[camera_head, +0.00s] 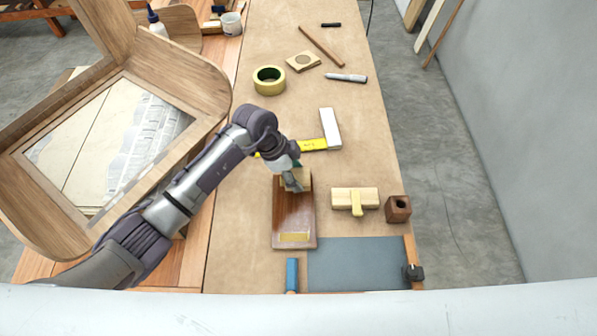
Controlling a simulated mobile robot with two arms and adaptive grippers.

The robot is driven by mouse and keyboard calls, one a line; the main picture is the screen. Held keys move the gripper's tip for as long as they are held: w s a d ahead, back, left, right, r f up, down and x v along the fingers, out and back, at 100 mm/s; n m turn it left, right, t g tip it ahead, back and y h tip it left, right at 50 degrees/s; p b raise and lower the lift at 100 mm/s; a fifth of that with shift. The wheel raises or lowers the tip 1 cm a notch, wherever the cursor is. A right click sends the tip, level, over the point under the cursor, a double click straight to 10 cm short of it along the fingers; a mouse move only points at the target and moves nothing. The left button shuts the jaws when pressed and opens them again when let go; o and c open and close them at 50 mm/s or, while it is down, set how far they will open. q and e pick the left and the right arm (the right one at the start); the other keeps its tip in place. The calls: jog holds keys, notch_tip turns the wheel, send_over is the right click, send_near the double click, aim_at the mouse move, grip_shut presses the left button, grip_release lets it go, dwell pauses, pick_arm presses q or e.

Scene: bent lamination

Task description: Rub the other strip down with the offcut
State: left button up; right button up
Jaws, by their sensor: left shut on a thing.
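My left gripper (297,182) is over the far end of the board. It is shut on a small tan wood piece (307,179), which looks like the offcut and is partly hidden by the fingers. I cannot tell whether the piece touches the board or whether another strip lies beneath it. My right gripper is not in view.
A pale wooden block (342,198), a dark cube with a hole (397,209) and a grey-blue mat (358,265) lie to the right. A square (330,128) and a tape roll (269,81) lie beyond. A curved wooden frame (190,75) stands left.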

pick_arm(q)
jog(key=shift+d, duration=0.15)
jog(key=shift+d, duration=0.65)
jog(key=shift+a, duration=0.1)
jog(key=shift+a+f+p, duration=0.1)
jog(key=shift+a+p, duration=0.45)
jog(key=shift+a, duration=0.25)
notch_tip(320, 180, up, 6)
jog(key=p, duration=0.6)
jog(key=shift+w, duration=0.1)
